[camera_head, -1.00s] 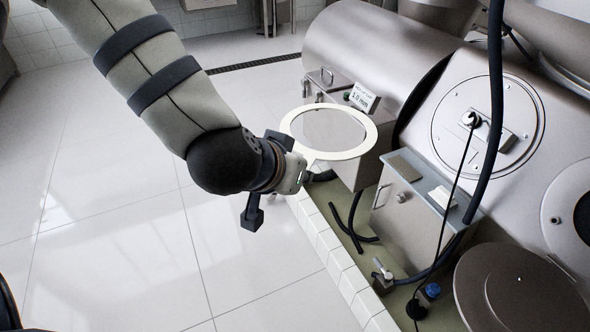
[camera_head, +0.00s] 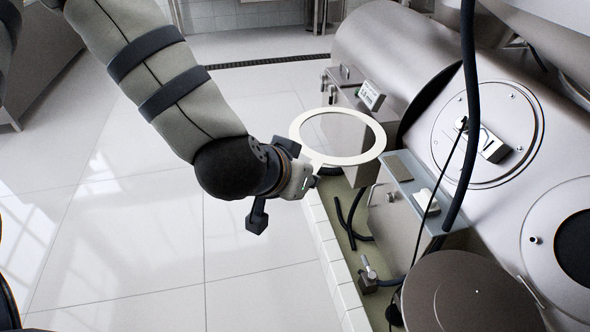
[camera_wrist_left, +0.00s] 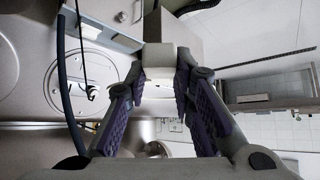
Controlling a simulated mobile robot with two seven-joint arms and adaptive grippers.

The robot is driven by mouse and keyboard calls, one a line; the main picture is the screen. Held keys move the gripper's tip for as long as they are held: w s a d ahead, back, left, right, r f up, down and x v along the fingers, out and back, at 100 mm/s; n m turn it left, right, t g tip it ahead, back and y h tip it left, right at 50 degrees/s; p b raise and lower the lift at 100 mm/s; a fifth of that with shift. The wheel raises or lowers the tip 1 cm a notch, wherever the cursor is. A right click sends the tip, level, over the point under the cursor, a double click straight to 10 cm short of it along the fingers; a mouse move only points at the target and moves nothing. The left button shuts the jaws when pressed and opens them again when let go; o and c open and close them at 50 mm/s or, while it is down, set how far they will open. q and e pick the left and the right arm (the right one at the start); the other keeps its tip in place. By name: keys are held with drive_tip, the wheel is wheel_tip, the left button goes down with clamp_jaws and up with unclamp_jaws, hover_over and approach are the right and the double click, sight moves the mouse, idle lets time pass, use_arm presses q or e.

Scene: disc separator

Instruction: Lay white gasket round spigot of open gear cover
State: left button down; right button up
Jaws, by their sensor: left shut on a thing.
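The white gasket (camera_head: 345,161) is a thin flat ring with a small tab, held in the air in the head view. My left gripper (camera_head: 308,180) is shut on it at its near left edge. In the left wrist view, a pale block (camera_wrist_left: 158,54) shows between the fingers of my left gripper (camera_wrist_left: 160,75); I cannot tell whether it belongs to the gasket. A round brown-grey cover (camera_head: 450,290) with a raised inner ring lies at the lower right, apart from the gasket. I cannot tell for sure that this is the open gear cover. My right gripper is out of view.
A large steel separator drum (camera_head: 385,45) stands behind the gasket. A steel cabinet (camera_head: 400,225) is to its right. A dark hose (camera_head: 470,110) hangs in front of the machine. A closed round plate (camera_head: 470,105) and a dark round opening (camera_head: 578,248) are on the right. White floor is free at left.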

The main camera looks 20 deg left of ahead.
use_arm(q)
drive_tip(key=s+d+f+m+g+h+b, duration=0.1)
drive_tip(key=s+d+f+m+h, duration=0.2)
drive_tip(key=d+f, duration=0.6)
drive_tip(key=s+d+f+m+g+h+b, duration=0.1)
drive_tip(key=s+d+f+m+g+h, duration=0.1)
drive_tip(key=s+d+f+m, duration=0.4)
drive_tip(key=s+d+f+h, duration=0.1)
drive_tip(key=d+f, duration=0.3)
drive_tip(key=d, duration=0.6)
drive_tip(key=shift+s+m+h, duration=0.25)
drive_tip(key=shift+m+h, duration=0.05)
drive_tip(key=shift+h, duration=0.1)
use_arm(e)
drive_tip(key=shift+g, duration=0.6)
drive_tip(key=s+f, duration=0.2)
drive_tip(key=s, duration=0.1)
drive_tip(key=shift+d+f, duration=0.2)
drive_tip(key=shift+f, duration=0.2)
use_arm(q)
drive_tip(key=shift+a, duration=0.1)
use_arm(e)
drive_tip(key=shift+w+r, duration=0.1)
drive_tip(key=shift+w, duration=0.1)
use_arm(q)
drive_tip(key=shift+s+a, duration=0.1)
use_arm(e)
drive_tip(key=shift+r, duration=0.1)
